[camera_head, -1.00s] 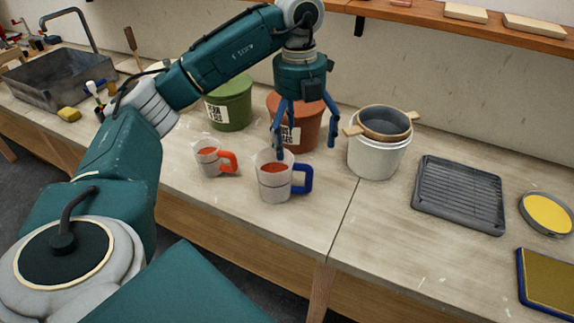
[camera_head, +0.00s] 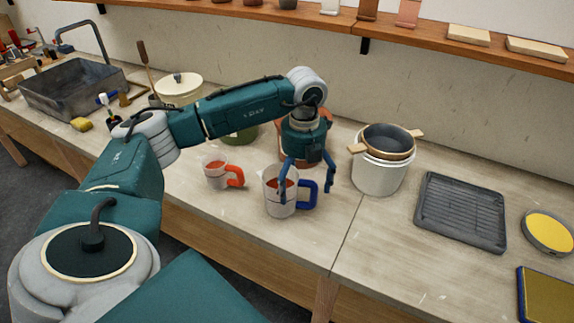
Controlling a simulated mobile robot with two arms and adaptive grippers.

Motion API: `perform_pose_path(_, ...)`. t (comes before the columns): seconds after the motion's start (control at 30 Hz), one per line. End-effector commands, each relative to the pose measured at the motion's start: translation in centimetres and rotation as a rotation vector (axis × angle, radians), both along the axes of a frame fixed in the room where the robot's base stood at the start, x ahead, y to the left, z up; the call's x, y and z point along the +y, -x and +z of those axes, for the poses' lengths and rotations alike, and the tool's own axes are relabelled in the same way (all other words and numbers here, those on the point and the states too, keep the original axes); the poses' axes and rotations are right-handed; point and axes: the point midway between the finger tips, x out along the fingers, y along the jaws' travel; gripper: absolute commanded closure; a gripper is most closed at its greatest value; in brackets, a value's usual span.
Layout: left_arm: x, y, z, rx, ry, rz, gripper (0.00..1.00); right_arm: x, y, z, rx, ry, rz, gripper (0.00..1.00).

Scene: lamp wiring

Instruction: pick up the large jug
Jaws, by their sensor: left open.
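The large jug (camera_head: 278,207) is a pale, see-through cup with a dark blue handle and reddish contents. It stands upright on the bench in the head view. My left gripper (camera_head: 305,195) is open, pointing down, with its blue fingers around the jug's handle side. One finger overlaps the jug's body in the picture and the other is just right of the handle. I cannot tell whether they touch the jug. A smaller jug (camera_head: 213,174) with an orange handle stands to its left. My right gripper is not in view.
A white bucket (camera_head: 378,178) holding a sieve stands to the right. A dark ribbed tray (camera_head: 461,212) and a round yellow-topped tin (camera_head: 547,232) lie further right. Green and terracotta pots stand behind my arm. A grey sink (camera_head: 70,90) is far left.

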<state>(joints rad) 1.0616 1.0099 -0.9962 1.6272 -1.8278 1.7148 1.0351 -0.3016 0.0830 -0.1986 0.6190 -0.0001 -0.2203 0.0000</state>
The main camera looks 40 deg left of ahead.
Motion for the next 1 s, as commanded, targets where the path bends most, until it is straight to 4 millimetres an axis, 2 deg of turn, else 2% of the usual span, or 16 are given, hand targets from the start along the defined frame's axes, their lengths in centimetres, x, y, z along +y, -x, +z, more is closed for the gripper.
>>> perform_pose_path(0.17, 0.01, -0.03, -0.03, -0.001, 0.000, 0.000, 0.07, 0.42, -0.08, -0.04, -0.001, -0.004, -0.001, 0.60)
perform_pose_path(0.63, 0.04, 0.00, -0.02, 0.000, -0.001, 0.001, 1.00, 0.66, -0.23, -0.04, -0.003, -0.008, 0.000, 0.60)
perform_pose_path(1.0, 0.07, -0.08, 0.15, -0.003, -0.001, 0.001, 1.00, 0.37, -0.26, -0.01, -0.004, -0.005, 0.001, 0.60)
